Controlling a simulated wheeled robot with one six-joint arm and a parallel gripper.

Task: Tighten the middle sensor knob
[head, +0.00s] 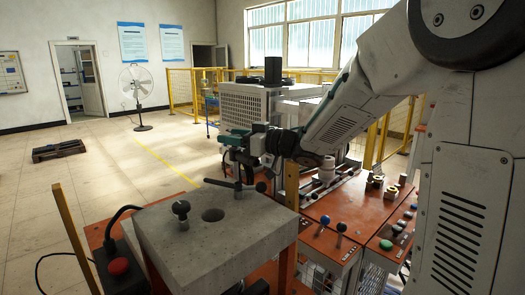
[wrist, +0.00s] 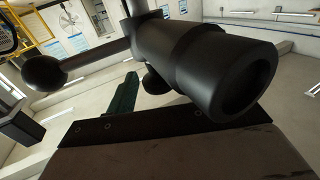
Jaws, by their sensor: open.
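A black knob with ball-ended arms (head: 240,187) stands at the far right edge of a grey block (head: 220,262) in the head view. In the wrist view its thick dark hub (wrist: 205,62) fills the upper right, with one ball end (wrist: 44,73) at the left. I cannot tell for sure that this is the middle sensor knob. My gripper (head: 232,152), with green fingers, is open just above and behind it in the head view. One green finger (wrist: 124,95) shows behind the hub in the wrist view. Contact with the knob cannot be made out.
A red button (head: 118,267) is at left. An orange bench (head: 335,210) with several coloured knobs is at right. The floor at left is mostly clear.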

